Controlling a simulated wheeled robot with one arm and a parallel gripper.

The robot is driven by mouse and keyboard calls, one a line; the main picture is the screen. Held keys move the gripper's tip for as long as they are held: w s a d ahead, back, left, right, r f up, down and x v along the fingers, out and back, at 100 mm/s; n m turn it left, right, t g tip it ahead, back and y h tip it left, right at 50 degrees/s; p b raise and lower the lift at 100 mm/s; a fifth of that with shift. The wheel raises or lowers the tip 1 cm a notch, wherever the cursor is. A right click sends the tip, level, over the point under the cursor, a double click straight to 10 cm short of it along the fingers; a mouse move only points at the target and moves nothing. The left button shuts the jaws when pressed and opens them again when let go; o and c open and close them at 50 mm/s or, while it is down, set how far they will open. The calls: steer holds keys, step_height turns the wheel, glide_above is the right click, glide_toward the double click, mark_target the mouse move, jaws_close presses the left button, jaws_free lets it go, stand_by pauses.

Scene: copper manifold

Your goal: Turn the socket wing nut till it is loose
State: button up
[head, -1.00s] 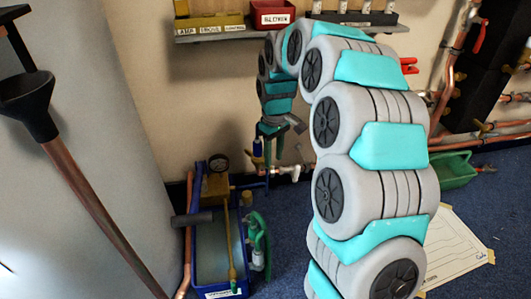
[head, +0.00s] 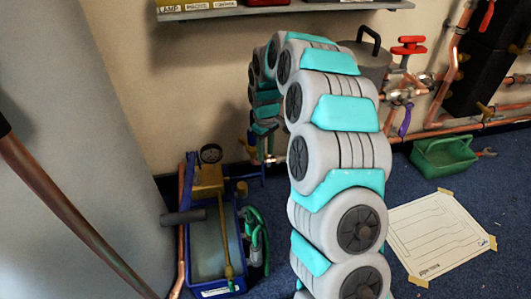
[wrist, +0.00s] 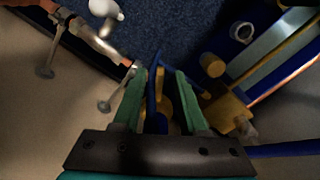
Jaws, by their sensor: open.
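My gripper (wrist: 159,76) shows in the wrist view with its two green fingers apart. A blue part (wrist: 151,95) and some brass (wrist: 174,103) show between the fingers; I cannot tell for sure which of these is the wing nut, or whether a finger touches it. In the head view my gripper (head: 265,155) hangs low by the wall pipe, largely hidden behind my arm.
A blue test pump (head: 213,245) with a gauge stands left of the gripper; its brass part also shows in the wrist view (wrist: 232,110). A copper pipe with a white fitting (wrist: 105,10) runs close by. A green tray (head: 442,158) and a taped paper sheet (head: 440,235) lie right.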

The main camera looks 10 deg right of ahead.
steer(key=shift+f, duration=0.2)
jaws_close()
stand_by(1.3)
